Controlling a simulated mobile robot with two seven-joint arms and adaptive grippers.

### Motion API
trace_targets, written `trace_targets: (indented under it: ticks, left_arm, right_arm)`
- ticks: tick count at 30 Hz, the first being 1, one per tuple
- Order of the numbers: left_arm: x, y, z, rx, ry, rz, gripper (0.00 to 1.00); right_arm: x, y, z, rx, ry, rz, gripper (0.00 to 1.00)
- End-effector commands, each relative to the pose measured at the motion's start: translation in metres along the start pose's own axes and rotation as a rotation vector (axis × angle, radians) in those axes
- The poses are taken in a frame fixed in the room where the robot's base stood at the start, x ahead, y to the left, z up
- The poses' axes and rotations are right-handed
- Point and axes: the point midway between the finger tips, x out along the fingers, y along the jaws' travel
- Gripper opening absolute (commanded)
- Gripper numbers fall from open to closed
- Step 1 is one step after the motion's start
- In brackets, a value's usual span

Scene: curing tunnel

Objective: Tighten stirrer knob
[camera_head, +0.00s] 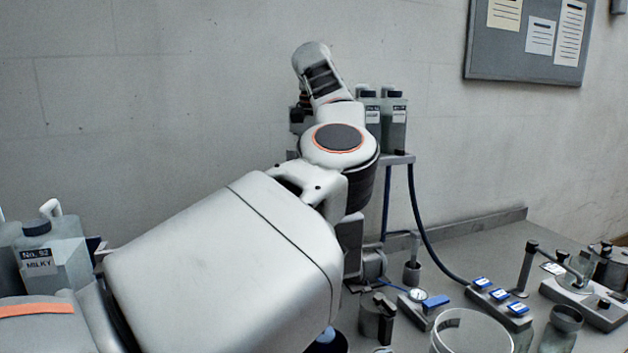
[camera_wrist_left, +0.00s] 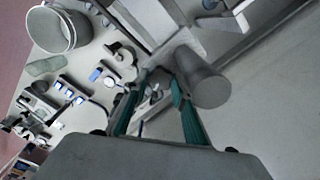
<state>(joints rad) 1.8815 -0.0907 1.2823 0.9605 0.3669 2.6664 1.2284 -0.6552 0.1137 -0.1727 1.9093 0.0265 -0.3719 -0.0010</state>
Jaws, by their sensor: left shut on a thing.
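My left gripper (camera_wrist_left: 160,82) shows in the left wrist view, with two teal fingers reaching up from the bottom. The fingers are shut on the stirrer knob, which is small and mostly hidden between the fingertips. A grey cylinder (camera_wrist_left: 208,88), which looks like part of the stirrer, sits just right of the right fingertip and partly overlaps it in the picture. In the head view my left arm covers the gripper and the knob. A grey cylindrical part (camera_head: 373,264) shows low beside the arm. My right gripper is in neither view.
A raised shelf (camera_head: 397,158) with bottles stands behind my arm. A bottle marked MILKY (camera_head: 52,262) is at left. Bare bench lies near the back ledge.

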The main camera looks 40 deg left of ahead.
Motion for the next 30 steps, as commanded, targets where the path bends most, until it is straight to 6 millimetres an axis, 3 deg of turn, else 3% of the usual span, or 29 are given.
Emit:
trace_targets:
  ticks: [21, 30]
  left_arm:
    - [-0.0006, 0.0000, 0.0002, 0.599, 0.000, -0.001, 0.05]
    - [-0.0007, -0.0002, 0.0002, 0.771, -0.001, -0.002, 0.05]
  right_arm:
    - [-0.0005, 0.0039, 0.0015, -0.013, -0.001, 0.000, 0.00]
    - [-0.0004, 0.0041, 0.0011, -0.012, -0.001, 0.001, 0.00]
